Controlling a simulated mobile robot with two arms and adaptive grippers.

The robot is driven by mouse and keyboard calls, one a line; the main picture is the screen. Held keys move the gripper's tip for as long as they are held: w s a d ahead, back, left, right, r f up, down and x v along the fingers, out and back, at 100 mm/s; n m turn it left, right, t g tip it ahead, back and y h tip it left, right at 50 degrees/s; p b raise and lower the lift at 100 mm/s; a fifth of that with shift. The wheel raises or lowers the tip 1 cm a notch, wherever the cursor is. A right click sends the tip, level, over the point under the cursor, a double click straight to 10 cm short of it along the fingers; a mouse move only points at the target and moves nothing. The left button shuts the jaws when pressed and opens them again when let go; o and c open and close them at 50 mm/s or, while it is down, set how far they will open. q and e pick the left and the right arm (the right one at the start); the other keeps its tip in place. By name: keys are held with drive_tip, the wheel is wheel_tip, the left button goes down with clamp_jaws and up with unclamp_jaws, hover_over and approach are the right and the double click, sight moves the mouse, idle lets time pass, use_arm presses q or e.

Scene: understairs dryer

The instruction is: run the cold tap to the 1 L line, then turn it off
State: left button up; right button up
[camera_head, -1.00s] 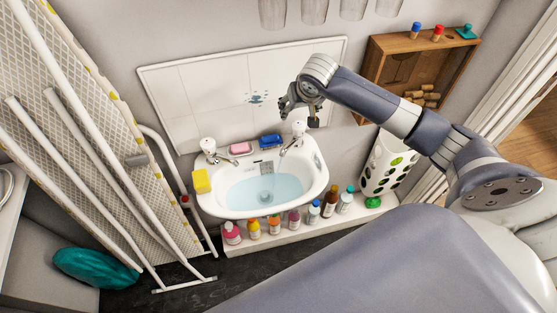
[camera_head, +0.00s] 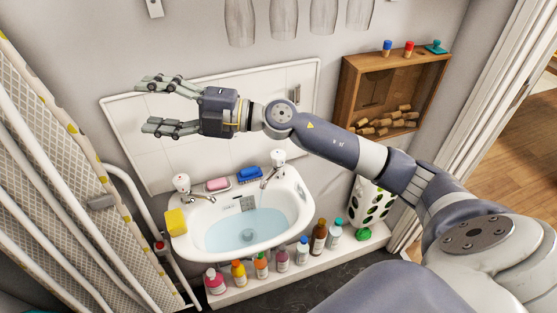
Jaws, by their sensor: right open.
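A white basin (camera_head: 300,215) on the wall holds pale blue water (camera_head: 245,232). Two white-topped chrome taps stand on its back rim, a left tap (camera_head: 182,186) and a right tap (camera_head: 274,167). I cannot tell which is cold, and I see no stream from either spout. No 1 L line can be made out. My right gripper (camera_head: 144,106) is open and empty, pointing left in front of the tiled splashback, above the left tap and apart from both taps. My left gripper is out of view.
A pink soap (camera_head: 217,184), a blue brush (camera_head: 249,174) and a yellow sponge (camera_head: 176,222) sit on the basin rim. Several bottles (camera_head: 282,259) stand on the ledge below. A folded ironing board (camera_head: 60,180) leans at left; a wooden box shelf (camera_head: 345,95) hangs at right.

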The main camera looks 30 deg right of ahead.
wheel_tip(320, 180, down, 8)
drive_tip(key=s+n+g+h+b, duration=0.2)
drive_tip(key=n+g, duration=0.2)
drive_tip(key=n, duration=0.1)
drive_tip(key=g+h+b, duration=0.3)
drive_tip(key=h+b, duration=0.1)
drive_tip(key=h, duration=1.1)
approach(278, 154)
drive_tip(key=p+x, duration=0.2)
drive_tip(key=x, duration=0.7)
drive_tip(key=shift+f, duration=0.3)
drive_tip(key=c, duration=1.1)
